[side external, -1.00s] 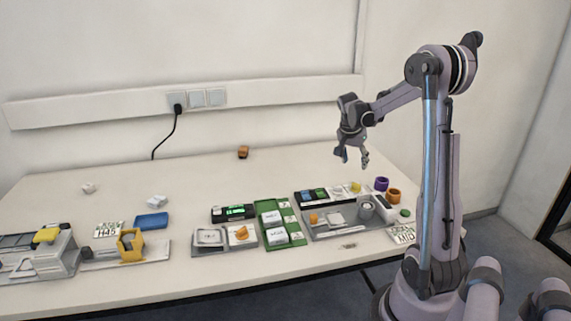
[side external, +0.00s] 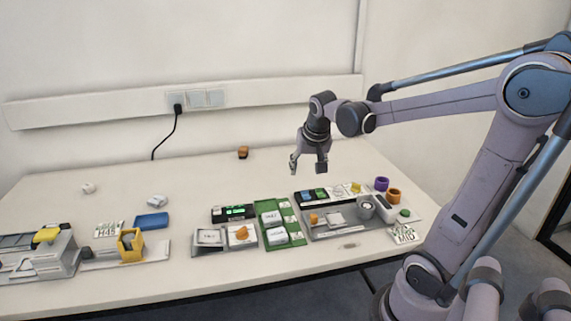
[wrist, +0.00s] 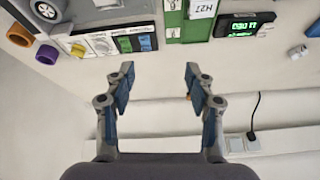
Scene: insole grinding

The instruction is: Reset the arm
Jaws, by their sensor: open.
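My gripper (side external: 309,166) hangs above the back of the white table, fingers pointing down, behind the grey tray and the green tray in the side view. In the wrist view my gripper (wrist: 158,85) shows two blue-padded fingers spread apart with nothing between them. It is clear of the table and of every object. My arm reaches in from the right side of the picture.
Below stand a green tray (side external: 258,208) with white boxes, a grey tray (side external: 345,231), a black device with a green display (side external: 234,213), and purple (side external: 381,184) and orange (side external: 393,195) rings. A yellow fixture (side external: 130,244) stands at left. The table's back middle is mostly bare.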

